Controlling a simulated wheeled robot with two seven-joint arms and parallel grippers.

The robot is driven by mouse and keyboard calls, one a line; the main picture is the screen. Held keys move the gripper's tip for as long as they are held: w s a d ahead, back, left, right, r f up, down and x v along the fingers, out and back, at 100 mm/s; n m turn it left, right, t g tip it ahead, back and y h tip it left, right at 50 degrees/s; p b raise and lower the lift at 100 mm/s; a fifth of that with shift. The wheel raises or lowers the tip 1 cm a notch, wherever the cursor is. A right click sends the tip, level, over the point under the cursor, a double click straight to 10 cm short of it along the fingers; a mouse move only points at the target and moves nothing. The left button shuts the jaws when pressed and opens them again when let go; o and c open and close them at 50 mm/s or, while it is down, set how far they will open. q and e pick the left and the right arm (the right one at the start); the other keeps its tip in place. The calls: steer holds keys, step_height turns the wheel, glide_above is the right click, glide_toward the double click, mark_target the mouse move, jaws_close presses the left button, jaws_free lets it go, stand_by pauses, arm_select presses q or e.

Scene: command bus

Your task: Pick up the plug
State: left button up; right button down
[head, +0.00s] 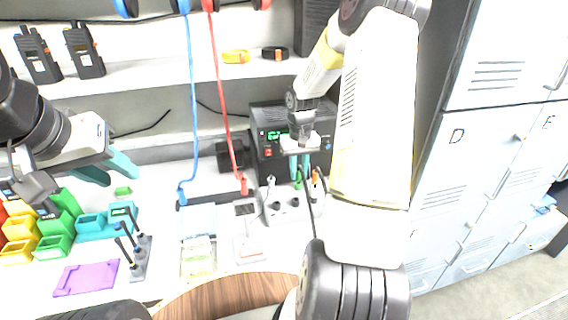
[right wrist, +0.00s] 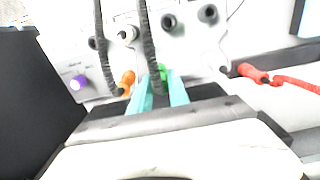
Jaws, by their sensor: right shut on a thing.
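A green plug (head: 298,183) with a dark cord stands at the white socket block (head: 283,214) in the head view. My right gripper (head: 300,166) points down over the block, its teal fingers closed around this plug. In the right wrist view the green plug (right wrist: 162,72) shows between the fingertips, with its dark cord crossing in front. I cannot tell whether the plug is seated or lifted. An orange plug (head: 315,178) is close beside it, also in the right wrist view (right wrist: 128,80). My left gripper (head: 107,172) is open and empty, at the left above the counter.
A red plug (head: 243,185) and a blue plug (head: 181,195) hang on cords left of the block. A black power unit (head: 275,135) stands behind. Colored bins (head: 55,225), a purple tray (head: 86,278) and radios (head: 85,50) are at left. Lockers (head: 465,190) stand at right.

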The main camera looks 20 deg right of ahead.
steer(key=shift+s+a+r, duration=0.2)
steer(key=shift+s+r, duration=0.05)
steer(key=shift+r, duration=0.25)
steer(key=shift+s+a+r, duration=0.15)
steer(key=shift+s+r, duration=0.1)
steer(key=shift+r, duration=0.25)
steer(key=s+a+r, duration=0.1)
steer(key=s+a, duration=0.7)
steer(key=s, duration=0.4)
steer(key=shift+s+r, duration=0.15)
steer(key=shift+s, duration=0.05)
